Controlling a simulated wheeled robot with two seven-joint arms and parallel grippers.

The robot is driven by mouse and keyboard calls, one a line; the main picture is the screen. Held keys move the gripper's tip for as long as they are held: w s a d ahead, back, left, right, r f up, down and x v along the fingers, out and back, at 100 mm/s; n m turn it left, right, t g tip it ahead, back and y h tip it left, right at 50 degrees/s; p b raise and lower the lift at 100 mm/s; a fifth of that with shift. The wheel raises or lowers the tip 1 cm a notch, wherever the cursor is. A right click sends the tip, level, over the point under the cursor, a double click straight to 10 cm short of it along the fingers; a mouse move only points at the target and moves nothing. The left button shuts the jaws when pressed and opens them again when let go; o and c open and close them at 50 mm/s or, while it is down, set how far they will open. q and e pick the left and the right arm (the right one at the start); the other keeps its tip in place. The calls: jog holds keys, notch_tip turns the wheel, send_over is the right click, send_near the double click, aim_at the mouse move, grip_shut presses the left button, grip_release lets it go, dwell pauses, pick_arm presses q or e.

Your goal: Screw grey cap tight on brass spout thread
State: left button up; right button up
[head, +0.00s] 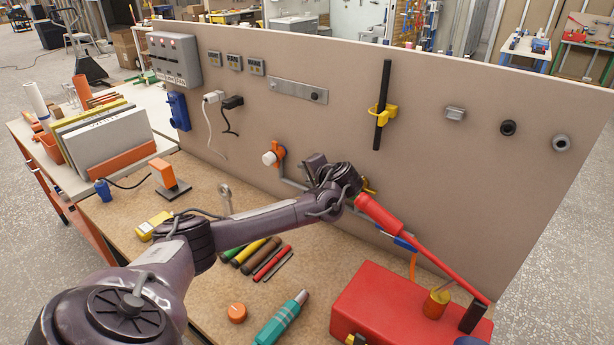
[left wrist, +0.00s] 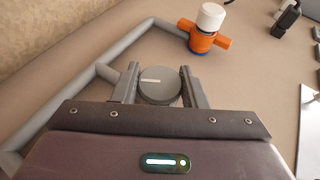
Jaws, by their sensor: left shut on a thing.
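The grey cap (left wrist: 158,88), round with a white line on its top, sits between the two fingers of my left gripper (left wrist: 160,92) in the left wrist view. The fingers are shut on its sides. In the head view my left gripper (head: 316,168) is close to the upright board, right of the orange valve, and my wrist hides the cap. The brass spout thread does not show; whether the cap sits on it I cannot tell. My right gripper is not in view.
An orange valve with a white knob (head: 272,155) and a grey pipe (head: 292,184) are on the board (head: 300,135) beside my gripper; the valve also shows in the left wrist view (left wrist: 203,36). A red toolbox (head: 400,310), a teal-handled tool (head: 283,320) and several coloured rods lie on the bench.

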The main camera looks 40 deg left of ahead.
pick_arm(q)
jog(key=shift+w, duration=0.3)
jog(key=shift+w+b, duration=0.3)
jog(key=shift+b, duration=0.05)
jog(key=shift+w+a, duration=0.1)
jog(key=shift+w, duration=0.2)
jog(key=o, duration=1)
